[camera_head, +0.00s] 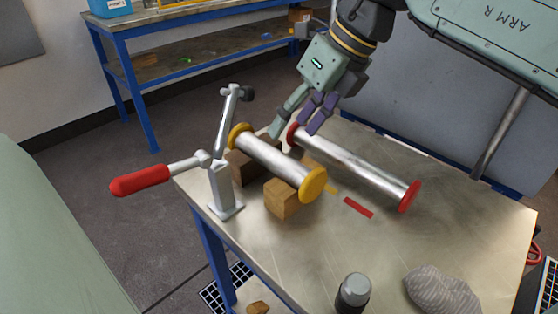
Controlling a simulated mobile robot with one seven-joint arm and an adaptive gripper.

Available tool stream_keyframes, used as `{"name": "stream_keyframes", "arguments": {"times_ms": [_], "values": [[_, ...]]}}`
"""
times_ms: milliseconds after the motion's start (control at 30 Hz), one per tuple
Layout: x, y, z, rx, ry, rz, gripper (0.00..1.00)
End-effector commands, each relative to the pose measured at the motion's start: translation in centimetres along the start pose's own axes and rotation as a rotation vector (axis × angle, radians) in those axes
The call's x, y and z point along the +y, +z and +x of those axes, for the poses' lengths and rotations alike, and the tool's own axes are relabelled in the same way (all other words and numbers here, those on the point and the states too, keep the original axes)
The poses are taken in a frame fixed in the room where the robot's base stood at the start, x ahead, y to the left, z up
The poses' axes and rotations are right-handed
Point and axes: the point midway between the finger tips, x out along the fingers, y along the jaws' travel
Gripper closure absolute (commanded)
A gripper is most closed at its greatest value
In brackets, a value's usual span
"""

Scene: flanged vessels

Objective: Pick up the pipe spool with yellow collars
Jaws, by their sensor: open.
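The pipe spool with yellow collars (270,157) is a silver tube with a yellow flange at each end. It lies on wooden blocks (284,199) on the metal-topped table (448,226). A second silver pipe spool with red collars (352,164) lies to its right. My gripper (292,123) is open and empty in the picture, with its fingers pointing down near the far ends of both spools. One finger is greenish and the other purple. The purple finger overlaps the far red collar in the picture; I cannot tell whether they touch.
A toggle clamp with a red handle (140,180) stands at the table's left edge, its upright lever close to the yellow-collared spool. A dark cylinder (353,293) and a grey striped cloth (442,290) are at the front. A blue-framed bench (200,45) stands behind.

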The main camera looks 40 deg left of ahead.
Motion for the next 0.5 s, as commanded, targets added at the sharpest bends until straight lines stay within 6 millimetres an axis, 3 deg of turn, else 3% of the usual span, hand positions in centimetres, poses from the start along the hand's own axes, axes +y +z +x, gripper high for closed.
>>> {"name": "stream_keyframes", "arguments": {"times_ms": [500], "values": [[-0.3,-0.3,6.1,0.002,0.001,-0.001,0.43]]}}
